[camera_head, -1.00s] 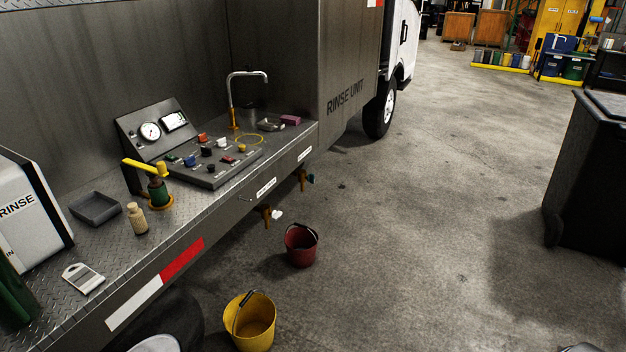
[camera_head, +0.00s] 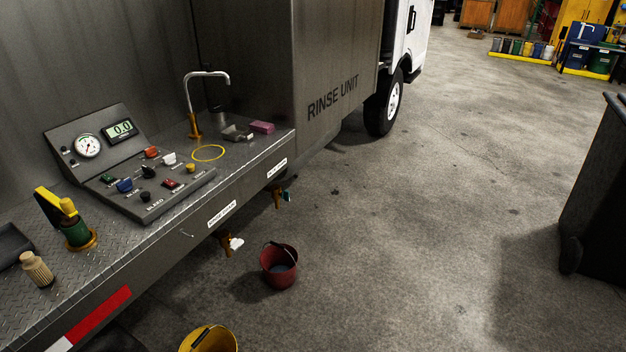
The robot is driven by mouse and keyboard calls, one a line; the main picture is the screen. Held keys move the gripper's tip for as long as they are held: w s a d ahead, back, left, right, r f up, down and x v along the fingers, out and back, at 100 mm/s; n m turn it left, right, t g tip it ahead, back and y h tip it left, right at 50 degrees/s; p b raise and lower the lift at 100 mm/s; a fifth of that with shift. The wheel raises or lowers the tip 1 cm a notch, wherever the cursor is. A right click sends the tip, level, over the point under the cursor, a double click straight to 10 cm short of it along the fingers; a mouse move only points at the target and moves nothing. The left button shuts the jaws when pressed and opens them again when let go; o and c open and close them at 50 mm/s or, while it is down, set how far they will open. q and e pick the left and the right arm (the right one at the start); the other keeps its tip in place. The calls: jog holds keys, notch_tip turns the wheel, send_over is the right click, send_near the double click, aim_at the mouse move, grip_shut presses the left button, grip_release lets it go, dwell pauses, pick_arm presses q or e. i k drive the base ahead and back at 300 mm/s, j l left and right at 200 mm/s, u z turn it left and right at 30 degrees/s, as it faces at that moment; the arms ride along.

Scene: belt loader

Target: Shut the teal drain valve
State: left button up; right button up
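The teal drain valve (camera_head: 288,196) has a small teal handle on a brass tap (camera_head: 277,197) under the truck bed's edge, below a white label. I cannot tell from here whether it is open or shut. A second brass tap with a white handle (camera_head: 236,243) hangs nearer, to its left, under another label. A red bucket (camera_head: 279,266) stands on the floor below, between and in front of the taps. Neither of my grippers shows in the view.
The bed carries a control panel (camera_head: 155,182) with coloured knobs, a curved faucet (camera_head: 193,105) and a yellow-handled green valve (camera_head: 76,232). A yellow bucket (camera_head: 209,340) stands on the near floor. A dark bin (camera_head: 600,200) is at right. The floor between is clear.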

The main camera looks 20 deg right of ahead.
aim_at(284, 194)
jog(key=i+l, duration=0.2)
jog(key=l, duration=0.2)
jog(key=i+l+z, duration=0.1)
jog(key=l, duration=0.3)
jog(key=i+l, duration=0.5)
jog(key=l, duration=0.3)
jog(key=i+l+z, duration=0.1)
jog(key=l, duration=0.25)
jog(key=i, duration=0.1)
